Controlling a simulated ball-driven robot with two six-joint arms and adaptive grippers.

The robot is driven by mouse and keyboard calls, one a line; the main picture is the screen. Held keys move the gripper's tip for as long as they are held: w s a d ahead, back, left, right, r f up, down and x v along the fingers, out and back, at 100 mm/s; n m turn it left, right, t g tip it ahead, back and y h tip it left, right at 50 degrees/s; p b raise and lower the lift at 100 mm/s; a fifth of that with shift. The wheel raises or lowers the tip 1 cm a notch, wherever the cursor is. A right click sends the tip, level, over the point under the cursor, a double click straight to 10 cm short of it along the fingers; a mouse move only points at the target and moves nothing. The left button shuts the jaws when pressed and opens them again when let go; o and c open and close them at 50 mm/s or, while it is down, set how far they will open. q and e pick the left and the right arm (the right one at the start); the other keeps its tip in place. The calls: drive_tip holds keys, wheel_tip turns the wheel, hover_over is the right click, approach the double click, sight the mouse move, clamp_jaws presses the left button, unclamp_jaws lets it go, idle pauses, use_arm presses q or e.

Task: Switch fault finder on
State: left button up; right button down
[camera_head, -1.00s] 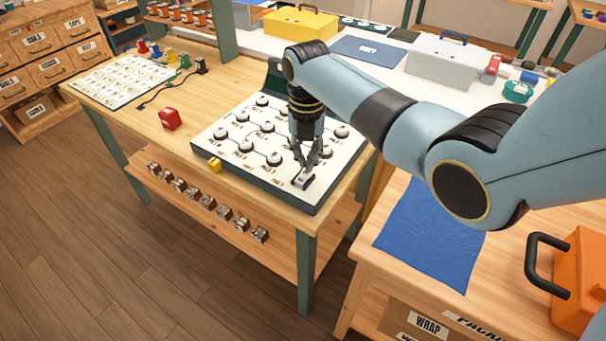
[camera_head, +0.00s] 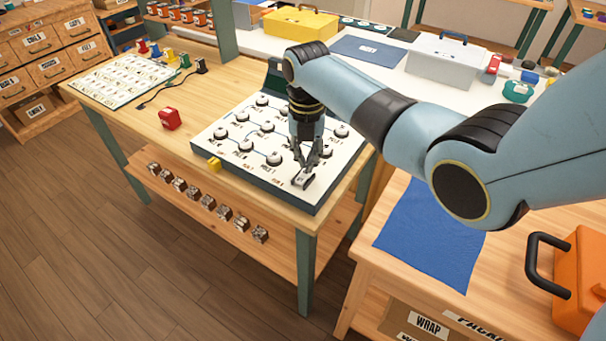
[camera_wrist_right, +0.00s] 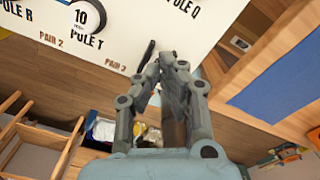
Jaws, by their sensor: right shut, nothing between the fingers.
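The fault finder (camera_head: 230,163) is a white sloping panel with a dark edge and several round black-and-white knobs, lying on the wooden bench. A small rocker switch (camera_head: 303,180) sits near its front right corner and shows a light grey face. My right gripper (camera_head: 306,169) is shut and empty, its fingertips at the switch; I cannot tell whether they touch it. In the right wrist view the closed fingertips (camera_wrist_right: 168,60) are beside a narrow black part (camera_wrist_right: 146,55) at the panel's edge, near the "PAIR 3" lettering. My left gripper is not in view.
A printed card (camera_head: 122,79) lies at the bench's far left. A blue mat (camera_head: 430,235) covers part of the right-hand table, with an orange case (camera_head: 580,280) beside it.

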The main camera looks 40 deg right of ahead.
drive_tip(key=shift+f+b, duration=0.65)
drive_tip(key=shift+f, duration=0.45)
idle(0.3)
wheel_tip(320, 180, up, 7)
drive_tip(key=p, duration=0.8)
drive_tip(key=shift+r, duration=0.15)
drive_tip(key=shift+s, duration=0.1)
idle(0.3)
